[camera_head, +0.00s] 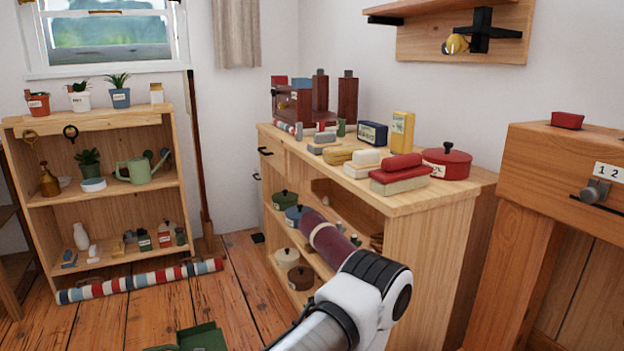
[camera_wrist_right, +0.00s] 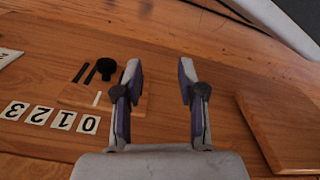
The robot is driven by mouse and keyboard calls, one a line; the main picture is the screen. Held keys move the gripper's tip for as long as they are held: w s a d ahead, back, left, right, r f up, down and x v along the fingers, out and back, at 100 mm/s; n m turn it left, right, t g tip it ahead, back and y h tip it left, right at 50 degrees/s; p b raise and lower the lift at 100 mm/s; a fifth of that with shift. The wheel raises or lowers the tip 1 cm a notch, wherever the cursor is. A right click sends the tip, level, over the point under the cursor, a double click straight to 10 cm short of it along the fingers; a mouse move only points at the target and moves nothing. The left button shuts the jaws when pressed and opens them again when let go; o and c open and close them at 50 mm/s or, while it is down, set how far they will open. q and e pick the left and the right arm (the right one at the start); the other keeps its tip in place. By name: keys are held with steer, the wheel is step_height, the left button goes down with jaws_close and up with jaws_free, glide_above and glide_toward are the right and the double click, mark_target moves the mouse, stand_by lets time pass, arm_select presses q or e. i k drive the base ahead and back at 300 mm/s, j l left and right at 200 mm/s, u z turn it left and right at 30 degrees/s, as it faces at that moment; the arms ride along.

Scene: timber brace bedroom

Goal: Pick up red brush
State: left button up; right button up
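The red brush (camera_head: 399,175) lies on the top of the wooden cabinet (camera_head: 450,195), close to its front edge. It has a rounded red grip over a red block and a pale lower layer. My right gripper (camera_wrist_right: 160,85) shows only in the right wrist view; its two fingers are spread with nothing between them, over a wooden surface. It is away from the brush, which is not in the wrist view. One of my arms (camera_head: 365,285) crosses the lower middle of the head view in front of the cabinet. My left gripper is not in view.
A similar pale brush (camera_head: 362,164) sits left of the red brush, a red lidded pot (camera_head: 447,162) right of it, and a yellow box (camera_head: 402,135) behind. A wooden bench (camera_head: 560,160) stands at right. Number tiles (camera_wrist_right: 50,116) and a black knob (camera_wrist_right: 106,68) are near my right gripper.

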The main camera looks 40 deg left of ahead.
mark_target(400, 174)
steer(key=j+u, duration=0.15)
steer(key=u, duration=0.25)
steer(key=j+u, duration=0.15)
steer(key=u, duration=0.25)
